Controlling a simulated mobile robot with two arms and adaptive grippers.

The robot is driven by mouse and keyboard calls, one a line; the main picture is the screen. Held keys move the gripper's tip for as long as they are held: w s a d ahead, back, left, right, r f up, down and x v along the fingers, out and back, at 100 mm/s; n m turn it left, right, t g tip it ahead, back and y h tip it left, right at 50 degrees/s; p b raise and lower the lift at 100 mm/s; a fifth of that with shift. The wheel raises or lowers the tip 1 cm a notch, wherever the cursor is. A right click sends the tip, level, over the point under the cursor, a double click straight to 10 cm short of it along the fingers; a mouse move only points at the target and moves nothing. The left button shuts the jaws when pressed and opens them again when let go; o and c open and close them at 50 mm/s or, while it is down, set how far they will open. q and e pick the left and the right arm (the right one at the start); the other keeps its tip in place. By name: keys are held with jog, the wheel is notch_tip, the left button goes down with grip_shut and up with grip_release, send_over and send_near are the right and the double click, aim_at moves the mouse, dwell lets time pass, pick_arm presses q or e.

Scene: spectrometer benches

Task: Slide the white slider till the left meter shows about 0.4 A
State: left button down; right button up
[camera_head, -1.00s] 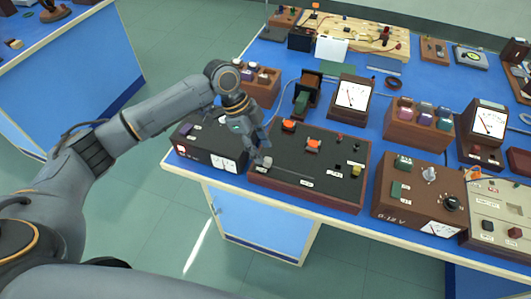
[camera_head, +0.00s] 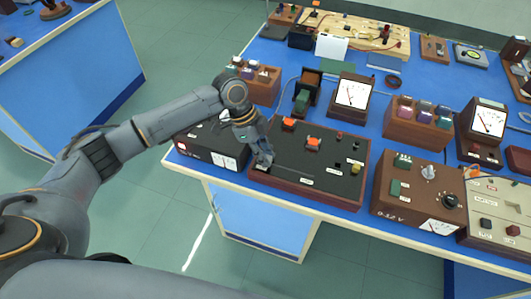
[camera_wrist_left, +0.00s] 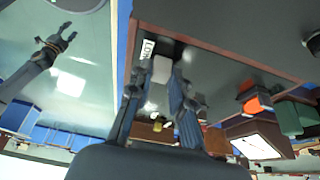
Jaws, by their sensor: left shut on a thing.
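The black panel box (camera_head: 318,168) sits at the bench's front edge, with a slot along its near side. The white slider (camera_wrist_left: 161,70) is at the slot's left end, near the "LOW" label (camera_wrist_left: 148,48). My left gripper (camera_head: 264,161) is down at that end, its fingers (camera_wrist_left: 160,82) on either side of the slider and shut on it. The fingers mostly hide the slider in the head view. The left meter (camera_head: 353,93) stands behind the box; its needle is too small to read. My right gripper (camera_wrist_left: 66,40) shows in the left wrist view, fingers apart and empty.
A dark box with a meter (camera_head: 213,143) stands left of the panel. The brown 0-12 V supply (camera_head: 418,193) stands to its right. Another meter (camera_head: 486,122) stands further right.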

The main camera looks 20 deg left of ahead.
aim_at(291, 170)
pick_arm(q)
jog(key=shift+d, duration=0.1)
jog(key=d+p, duration=0.2)
jog(key=d, duration=0.3)
jog(key=shift+s+d, duration=0.1)
jog(key=shift+d, duration=0.55)
jog(key=shift+a, duration=0.3)
jog(key=c, duration=1.2)
grip_release()
jog(key=shift+d, duration=0.1)
jog(key=v, duration=1.2)
